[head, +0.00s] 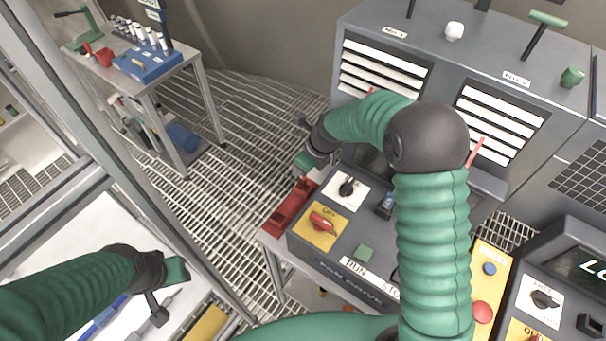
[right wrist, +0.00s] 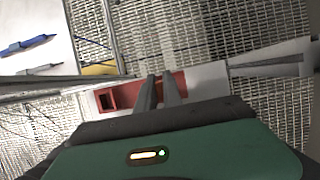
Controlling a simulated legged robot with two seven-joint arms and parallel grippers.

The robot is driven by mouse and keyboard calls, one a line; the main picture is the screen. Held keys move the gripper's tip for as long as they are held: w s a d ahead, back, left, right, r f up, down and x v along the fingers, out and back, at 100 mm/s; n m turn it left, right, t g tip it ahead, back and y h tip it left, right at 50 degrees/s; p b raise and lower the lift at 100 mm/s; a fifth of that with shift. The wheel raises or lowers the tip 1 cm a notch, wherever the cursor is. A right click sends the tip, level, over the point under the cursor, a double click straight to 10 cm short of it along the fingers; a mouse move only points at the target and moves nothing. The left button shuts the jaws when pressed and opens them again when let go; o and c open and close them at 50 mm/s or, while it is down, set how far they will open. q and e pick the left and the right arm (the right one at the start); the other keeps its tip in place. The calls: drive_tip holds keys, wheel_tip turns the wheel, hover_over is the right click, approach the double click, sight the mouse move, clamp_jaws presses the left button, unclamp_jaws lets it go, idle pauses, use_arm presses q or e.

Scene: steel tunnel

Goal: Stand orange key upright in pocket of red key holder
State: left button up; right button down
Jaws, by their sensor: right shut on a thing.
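The red key holder (head: 291,207) lies at the left end of the grey fan-drive control box in the head view. In the right wrist view the holder (right wrist: 126,97) shows a dark square pocket at its left end. My right gripper (head: 304,168) is just above the holder's far end. Its two fingers (right wrist: 161,88) are close together over the holder in the right wrist view, shut on the orange key. The key itself is hidden, so I cannot tell its tilt. My left gripper (head: 168,292) is at the lower left over a white surface; its jaw opening is unclear.
The control box (head: 345,235) with knobs stands right of the holder. A large grey cabinet (head: 455,60) is behind it. A workbench (head: 150,75) with a blue tray is at the back left. A metal frame post (head: 110,130) crosses the left. Open grating floor lies between.

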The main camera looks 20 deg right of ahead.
sight(302, 178)
drive_tip(key=shift+s+d+f, duration=0.1)
drive_tip(key=shift+d+f, duration=0.1)
drive_tip(key=shift+d, duration=0.15)
drive_tip(key=shift+s+f+p, duration=0.35)
drive_tip(key=shift+s+f, duration=0.3)
drive_tip(key=shift+f, duration=0.35)
drive_tip(key=shift+s+a+f, duration=0.15)
drive_tip(key=shift+a+f, duration=0.05)
drive_tip(key=shift+f, duration=0.1)
drive_tip(key=shift+w+a+f, duration=0.15)
drive_tip(key=shift+w, duration=0.15)
drive_tip(key=shift+w+f, duration=0.2)
drive_tip(key=shift+f, duration=0.15)
drive_tip(key=shift+s+d+f, duration=0.1)
drive_tip(key=shift+d+f, duration=0.05)
drive_tip(key=shift+d, duration=0.1)
drive_tip(key=shift+s+f, duration=0.1)
drive_tip(key=c, duration=1.5)
unclamp_jaws()
drive_tip(key=shift+a+f, duration=0.15)
drive_tip(key=shift+a, duration=0.1)
use_arm(q)
drive_tip(key=shift+a+r, duration=0.2)
drive_tip(key=shift+a, duration=0.05)
